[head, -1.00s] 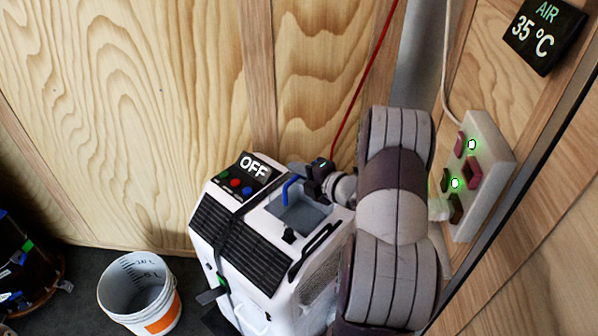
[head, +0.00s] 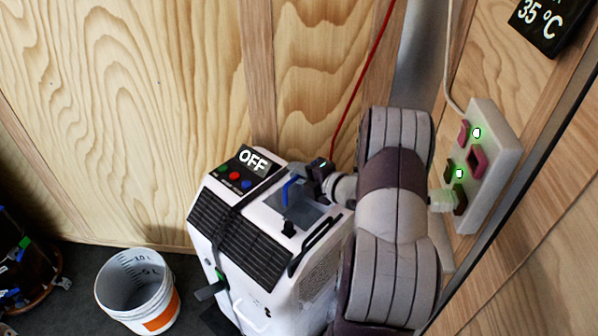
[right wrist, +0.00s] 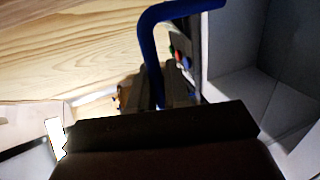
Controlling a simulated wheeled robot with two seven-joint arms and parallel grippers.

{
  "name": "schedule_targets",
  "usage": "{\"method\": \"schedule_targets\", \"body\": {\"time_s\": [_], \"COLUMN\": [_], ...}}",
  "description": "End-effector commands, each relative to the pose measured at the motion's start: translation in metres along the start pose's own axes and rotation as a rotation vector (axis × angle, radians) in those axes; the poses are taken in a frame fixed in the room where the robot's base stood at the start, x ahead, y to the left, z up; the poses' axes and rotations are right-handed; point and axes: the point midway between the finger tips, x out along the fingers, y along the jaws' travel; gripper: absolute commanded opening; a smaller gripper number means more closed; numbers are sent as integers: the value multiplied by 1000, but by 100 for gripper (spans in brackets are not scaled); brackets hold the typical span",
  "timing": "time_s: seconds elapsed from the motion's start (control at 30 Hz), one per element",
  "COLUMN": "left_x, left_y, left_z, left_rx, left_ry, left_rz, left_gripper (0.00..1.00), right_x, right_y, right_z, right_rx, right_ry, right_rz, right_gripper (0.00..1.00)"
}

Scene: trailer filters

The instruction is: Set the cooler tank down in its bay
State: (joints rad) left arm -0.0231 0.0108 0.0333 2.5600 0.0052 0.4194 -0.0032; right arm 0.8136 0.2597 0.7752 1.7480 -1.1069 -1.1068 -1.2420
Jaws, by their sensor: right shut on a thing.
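The white cooler (head: 250,290) stands against the wood wall, with an "OFF" display and coloured buttons on top. My right gripper (head: 298,176) is over the cooler's top, shut on the tank's blue handle (head: 291,188). The handle also shows in the right wrist view (right wrist: 153,55), rising above the dark fingers. Beside it there are grey box walls (right wrist: 235,90). In the head view the grey opening (head: 302,211) lies just below the handle. I cannot tell whether the tank rests on the bay's floor; most of its body is hidden. My left gripper is out of view.
A white bucket (head: 138,290) stands on the floor to the left of the cooler. A switch panel (head: 492,165) with green lights is on the right wall. A red cord (head: 362,85) hangs behind the cooler. A dark round object sits at the left edge.

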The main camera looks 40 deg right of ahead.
Motion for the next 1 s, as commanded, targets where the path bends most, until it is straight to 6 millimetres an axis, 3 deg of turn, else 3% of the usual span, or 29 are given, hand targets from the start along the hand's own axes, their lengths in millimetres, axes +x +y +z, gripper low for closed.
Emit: {"method": "schedule_targets", "body": {"time_s": [1.0], "left_x": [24], "left_y": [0], "left_z": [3], "left_rx": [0], "left_ry": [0], "left_rz": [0], "left_gripper": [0], "right_x": [8], "right_y": [-25], "right_z": [0], "right_rx": [-1], "right_ry": [0], "right_rz": [1], "right_gripper": [0]}}
